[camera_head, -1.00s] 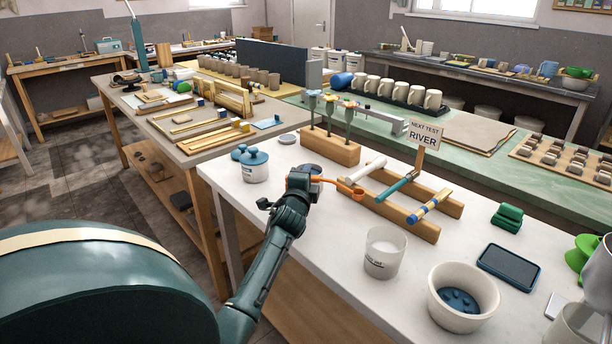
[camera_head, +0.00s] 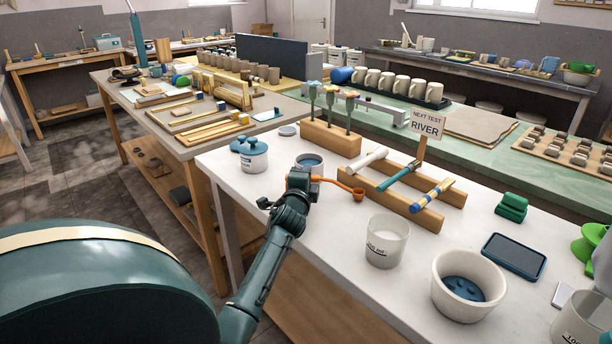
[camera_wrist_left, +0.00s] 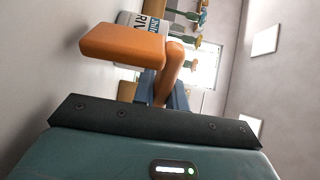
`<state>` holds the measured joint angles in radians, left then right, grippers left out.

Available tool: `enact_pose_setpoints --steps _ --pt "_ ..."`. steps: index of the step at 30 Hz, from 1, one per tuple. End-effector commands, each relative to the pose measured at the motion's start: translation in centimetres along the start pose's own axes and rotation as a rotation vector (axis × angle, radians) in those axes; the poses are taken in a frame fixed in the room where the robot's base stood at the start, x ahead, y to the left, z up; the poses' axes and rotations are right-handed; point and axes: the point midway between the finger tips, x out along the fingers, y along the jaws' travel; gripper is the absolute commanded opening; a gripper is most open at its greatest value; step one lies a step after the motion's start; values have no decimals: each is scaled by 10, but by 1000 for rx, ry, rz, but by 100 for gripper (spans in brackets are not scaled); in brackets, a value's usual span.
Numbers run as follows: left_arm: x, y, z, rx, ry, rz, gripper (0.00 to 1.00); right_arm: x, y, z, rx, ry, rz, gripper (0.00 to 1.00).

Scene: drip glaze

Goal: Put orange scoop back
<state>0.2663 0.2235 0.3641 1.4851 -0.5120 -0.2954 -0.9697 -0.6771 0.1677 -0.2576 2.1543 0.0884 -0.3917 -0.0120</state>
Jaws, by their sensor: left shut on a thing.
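The orange scoop (camera_head: 357,195) is held in my left gripper (camera_head: 305,179) above the white table. Its thin handle reaches from the jaws to the right, and its small cup end shows in front of the near rail of the wooden rack (camera_head: 365,191). The left gripper is shut on the scoop. In the left wrist view, the scoop (camera_wrist_left: 128,46) fills the upper middle as an orange block and stem. The rack has two rails with white, teal (camera_head: 400,178) and blue-yellow (camera_head: 432,195) handled tools lying across them. My right gripper is not in view.
A jar with dark contents (camera_head: 309,163) stands just behind my left gripper, and a lidded blue-white pot (camera_head: 253,157) to its left. The River sign (camera_head: 427,124) rises behind the rack.

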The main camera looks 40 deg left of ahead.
Motion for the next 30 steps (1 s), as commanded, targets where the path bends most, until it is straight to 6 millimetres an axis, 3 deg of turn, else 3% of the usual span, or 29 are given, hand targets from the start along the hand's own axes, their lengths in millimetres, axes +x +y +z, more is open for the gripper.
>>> enact_pose_setpoints --steps 11,12,20,30 --pt "0 9 0 0 0 0 0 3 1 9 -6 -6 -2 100" --pt "0 8 0 0 0 0 16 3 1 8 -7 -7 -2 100" --pt "0 8 0 0 0 1 37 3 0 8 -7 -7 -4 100" --pt "0 8 0 0 0 1 39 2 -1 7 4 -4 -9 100"
